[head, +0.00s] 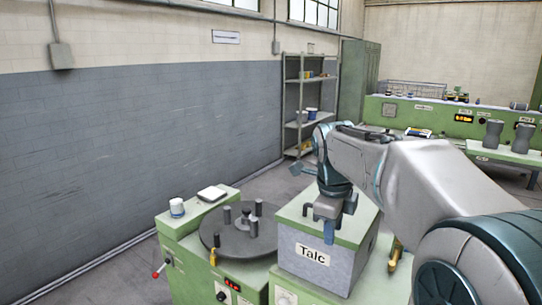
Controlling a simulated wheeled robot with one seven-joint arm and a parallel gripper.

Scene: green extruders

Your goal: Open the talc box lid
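The talc box (313,275) is a grey box with a white "Talc" label on its front and a green lid (296,218) on top. The lid lies flat and looks closed. My gripper (329,224) is over the front part of the lid, pointing down. A small blue-grey piece shows at the box's upper front edge, just below my gripper; I cannot tell whether it is a fingertip or part of the lid. Contact with the lid and the finger opening are unclear. My arm hides part of the lid's back and right.
Left of the box is a round dark turntable (225,240) with several grey posts on a green machine. A brass-coloured fitting (395,254) is to the right. Shelves (308,100) stand far back.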

